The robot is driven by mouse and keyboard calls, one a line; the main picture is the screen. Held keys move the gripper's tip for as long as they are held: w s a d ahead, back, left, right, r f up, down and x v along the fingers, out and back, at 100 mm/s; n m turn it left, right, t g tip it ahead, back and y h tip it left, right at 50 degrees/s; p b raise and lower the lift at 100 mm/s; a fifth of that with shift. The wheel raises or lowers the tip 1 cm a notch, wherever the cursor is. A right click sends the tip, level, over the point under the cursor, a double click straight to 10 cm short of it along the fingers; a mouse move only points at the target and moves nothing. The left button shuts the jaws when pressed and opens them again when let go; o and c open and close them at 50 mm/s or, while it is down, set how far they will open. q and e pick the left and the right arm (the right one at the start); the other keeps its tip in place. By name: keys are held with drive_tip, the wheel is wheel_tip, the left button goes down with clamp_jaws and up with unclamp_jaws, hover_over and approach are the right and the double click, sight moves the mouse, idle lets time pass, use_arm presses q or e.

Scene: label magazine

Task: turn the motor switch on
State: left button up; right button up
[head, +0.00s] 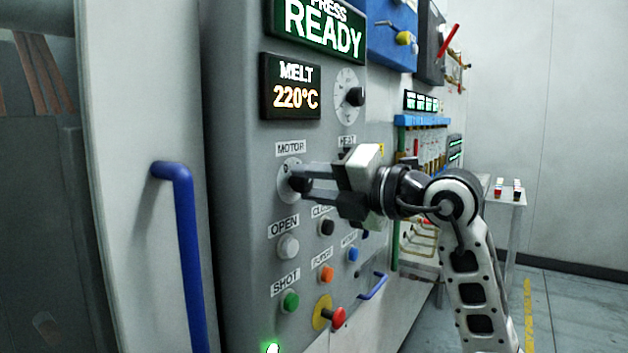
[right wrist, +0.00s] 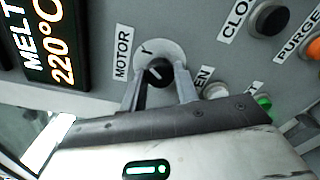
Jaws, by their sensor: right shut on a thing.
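The motor switch (head: 297,182) is a black rotary knob on a pale round dial, under the label MOTOR on the grey press panel (head: 235,200). In the right wrist view the knob (right wrist: 158,73) shows a white pointer line. My right gripper (head: 300,178) reaches in from the right at the panel. In the right wrist view its two fingers (right wrist: 160,82) stand on either side of the knob and are shut on it. The dial's markings are too small to read. My left gripper is not in view.
Buttons for OPEN (head: 288,246), CLOSE (head: 326,227) and SHOT (head: 289,301) sit below the dial. A red emergency-style button (head: 337,317) is lower down. A blue door handle (head: 184,250) stands out at left. Displays read READY (head: 322,28) and MELT 220°C (head: 291,87).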

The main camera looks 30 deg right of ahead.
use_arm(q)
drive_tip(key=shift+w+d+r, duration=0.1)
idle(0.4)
use_arm(e)
drive_tip(key=o, duration=1)
drive_tip(key=shift+c, duration=0.2)
drive_tip(key=shift+s+d, duration=0.2)
drive_tip(key=shift+s, duration=0.1)
use_arm(q)
drive_tip(key=b, duration=0.2)
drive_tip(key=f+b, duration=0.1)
drive_tip(key=b, duration=0.1)
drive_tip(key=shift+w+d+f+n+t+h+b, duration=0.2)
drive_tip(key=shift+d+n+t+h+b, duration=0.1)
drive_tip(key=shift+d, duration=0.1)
use_arm(e)
drive_tip(key=v, duration=1.5)
drive_tip(key=shift+r, duration=0.15)
drive_tip(key=shift+s, duration=0.1)
